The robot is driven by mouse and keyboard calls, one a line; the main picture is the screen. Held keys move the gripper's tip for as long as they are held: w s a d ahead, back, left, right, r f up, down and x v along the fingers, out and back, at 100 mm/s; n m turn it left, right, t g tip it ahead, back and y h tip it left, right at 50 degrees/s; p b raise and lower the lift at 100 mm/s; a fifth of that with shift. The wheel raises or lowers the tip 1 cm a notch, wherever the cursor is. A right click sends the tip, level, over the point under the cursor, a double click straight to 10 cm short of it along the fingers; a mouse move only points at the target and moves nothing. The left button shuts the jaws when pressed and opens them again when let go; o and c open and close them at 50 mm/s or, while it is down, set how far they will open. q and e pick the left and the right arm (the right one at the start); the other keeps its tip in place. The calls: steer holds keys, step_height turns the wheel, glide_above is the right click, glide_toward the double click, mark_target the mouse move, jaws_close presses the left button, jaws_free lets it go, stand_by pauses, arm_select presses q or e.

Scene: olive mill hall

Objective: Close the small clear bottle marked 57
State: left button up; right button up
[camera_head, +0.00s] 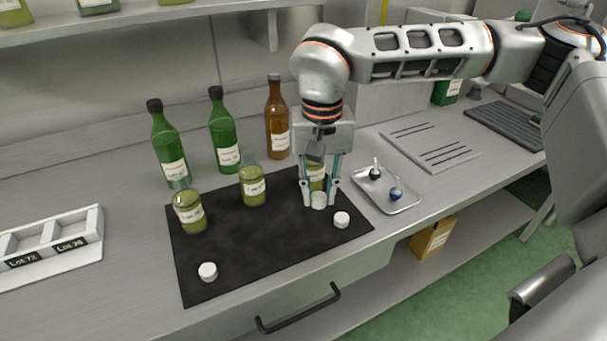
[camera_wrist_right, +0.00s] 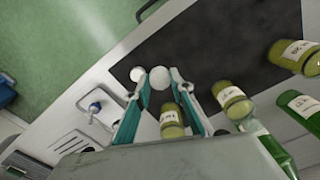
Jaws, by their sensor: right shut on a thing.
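My right gripper (camera_head: 319,198) is shut on a white cap (camera_head: 319,201), held between its fingertips; the gripper (camera_wrist_right: 160,78) and cap (camera_wrist_right: 160,77) also show in the right wrist view. A small clear bottle with yellow-green oil (camera_head: 317,176) stands just behind the fingers, partly hidden by them. A second small bottle (camera_head: 253,187) stands left of it, and a third (camera_head: 188,212) at the mat's left edge, without a visible cap. I cannot surely read which label says 57. Loose white caps lie at the mat's front left (camera_head: 208,271) and right (camera_head: 342,220). My left gripper is out of view.
The dark mat (camera_head: 270,250) has free room in front. Tall green bottles (camera_head: 224,135) and a brown one (camera_head: 277,120) stand behind it. A metal tray (camera_head: 405,205) with small tools lies right; a labelled white rack (camera_head: 95,240) stands left. A shelf hangs above.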

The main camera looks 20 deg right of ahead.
steer(key=f+n, duration=0.1)
steer(key=n, duration=0.1)
steer(key=s+d+f+n, duration=0.1)
steer(key=n, duration=0.1)
steer(key=shift+d, duration=0.1)
steer(key=shift+w+r, duration=0.1)
stand_by(0.3)
